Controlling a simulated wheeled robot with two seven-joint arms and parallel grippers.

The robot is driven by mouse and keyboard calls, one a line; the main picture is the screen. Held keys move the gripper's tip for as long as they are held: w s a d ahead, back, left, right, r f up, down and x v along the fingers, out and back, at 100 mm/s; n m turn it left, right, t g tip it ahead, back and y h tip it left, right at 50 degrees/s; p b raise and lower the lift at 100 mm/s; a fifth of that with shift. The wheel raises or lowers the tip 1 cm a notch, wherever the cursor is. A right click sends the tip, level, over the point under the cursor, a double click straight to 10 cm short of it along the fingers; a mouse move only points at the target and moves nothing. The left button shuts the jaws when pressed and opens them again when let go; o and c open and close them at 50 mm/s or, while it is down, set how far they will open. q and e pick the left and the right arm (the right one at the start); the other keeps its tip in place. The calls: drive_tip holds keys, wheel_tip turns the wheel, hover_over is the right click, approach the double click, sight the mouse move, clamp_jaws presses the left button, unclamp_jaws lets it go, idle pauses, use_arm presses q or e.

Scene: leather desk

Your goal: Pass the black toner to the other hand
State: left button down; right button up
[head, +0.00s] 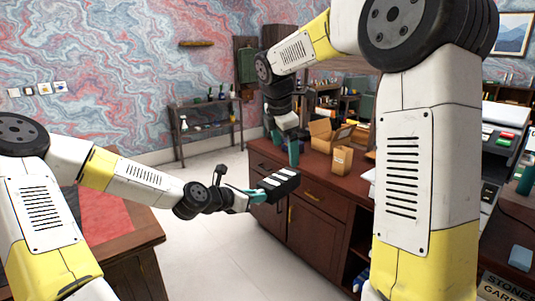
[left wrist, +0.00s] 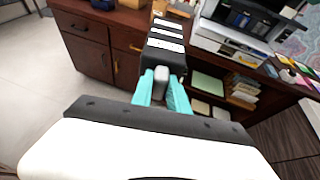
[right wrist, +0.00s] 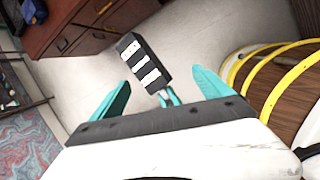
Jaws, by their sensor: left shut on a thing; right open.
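The black toner (head: 281,184) is a dark block with white stripes, held out in the air past the end of my left arm. My left gripper (head: 258,194) is shut on its near end; the teal fingers also show in the left wrist view (left wrist: 161,92). My right gripper (head: 292,150) hangs above the toner in the head view, with teal fingers pointing down. In the right wrist view my right gripper (right wrist: 160,90) is open and empty. The toner (right wrist: 145,62) lies between and beyond its fingertips, apart from them, with the left fingers at its lower end.
A dark red wooden cabinet (head: 310,200) stands behind the toner, with open cardboard boxes (head: 328,136) and a small box (head: 342,160) on top. A desk (head: 105,220) is at the left. Pale floor (head: 195,250) lies open between them.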

sight(275, 177)
drive_tip(key=w+a+f+n+h, duration=0.1)
drive_tip(key=w+a+f+n, duration=0.35)
drive_tip(key=w+n, duration=0.2)
drive_tip(key=shift+m, duration=0.35)
drive_tip(key=x, duration=1.2)
use_arm(q)
drive_tip(key=shift+s+d, duration=0.1)
drive_tip(key=shift+d, duration=0.05)
use_arm(e)
drive_tip(key=shift+a+r, duration=0.1)
drive_tip(key=c, duration=1.7)
use_arm(q)
drive_tip(key=c, duration=1.2)
unclamp_jaws()
drive_tip(key=shift+c, duration=0.2)
use_arm(e)
drive_tip(key=shift+c, duration=0.6)
use_arm(q)
drive_tip(key=shift+o, duration=0.3)
